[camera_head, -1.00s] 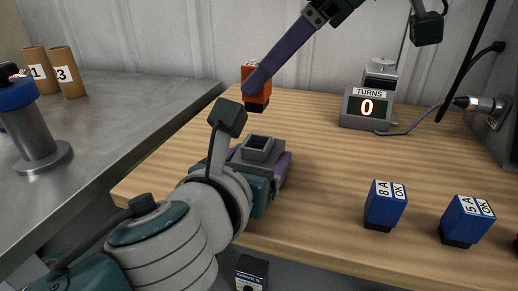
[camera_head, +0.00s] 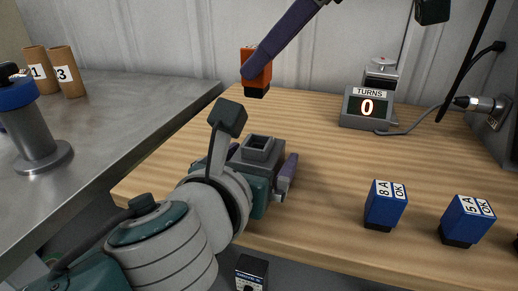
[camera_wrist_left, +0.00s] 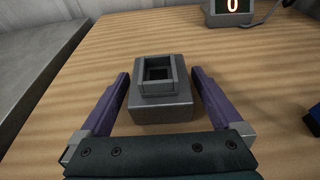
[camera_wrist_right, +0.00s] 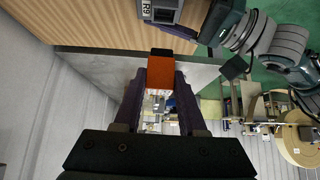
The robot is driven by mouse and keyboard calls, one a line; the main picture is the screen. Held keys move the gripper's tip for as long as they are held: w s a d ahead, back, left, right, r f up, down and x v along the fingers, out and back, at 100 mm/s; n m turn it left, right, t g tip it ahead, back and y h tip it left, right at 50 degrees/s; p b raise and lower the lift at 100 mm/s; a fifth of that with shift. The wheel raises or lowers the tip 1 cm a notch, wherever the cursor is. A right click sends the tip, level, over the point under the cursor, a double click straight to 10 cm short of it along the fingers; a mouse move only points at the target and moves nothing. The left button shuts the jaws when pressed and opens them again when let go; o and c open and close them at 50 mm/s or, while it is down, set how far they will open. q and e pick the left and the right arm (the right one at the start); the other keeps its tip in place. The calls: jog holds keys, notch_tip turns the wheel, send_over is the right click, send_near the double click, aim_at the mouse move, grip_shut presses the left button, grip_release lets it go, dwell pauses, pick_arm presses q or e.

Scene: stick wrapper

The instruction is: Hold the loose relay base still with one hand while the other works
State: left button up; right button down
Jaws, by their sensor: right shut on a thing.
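The relay base (camera_head: 256,150), a grey block with a raised square socket, stands on the wooden bench. It also shows in the left wrist view (camera_wrist_left: 162,108) with its socket empty. My left gripper (camera_wrist_left: 162,85) is open, one purple finger on each side of the base with a gap at both sides. My right gripper (camera_wrist_right: 161,75) is shut on an orange relay (camera_head: 257,74) with a black underside. It holds the relay in the air above and behind the base, clear of it. The right wrist view also shows the relay (camera_wrist_right: 160,88) between the fingers.
A turns counter (camera_head: 367,108) reading 0 stands at the back right, with a cable to a wall connector. Blue blocks marked 8A (camera_head: 385,205) and 5A (camera_head: 467,220) stand at the front right. A grey counter (camera_head: 105,125) lies left. The bench middle is clear.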

jog(key=shift+r, duration=0.15)
notch_tip(320, 180, up, 6)
jog(key=p, duration=0.6)
pick_arm(q)
jog(key=r+v, duration=0.1)
jog(key=v, duration=0.8)
jog(key=w+r+p+v, duration=0.1)
jog(key=r+v, duration=0.1)
jog(key=v, duration=0.7)
jog(key=shift+d+r, duration=0.2)
jog(key=shift+r, duration=0.2)
pick_arm(e)
jog(key=shift+r, duration=0.35)
pick_arm(q)
jog(key=shift+s, duration=0.1)
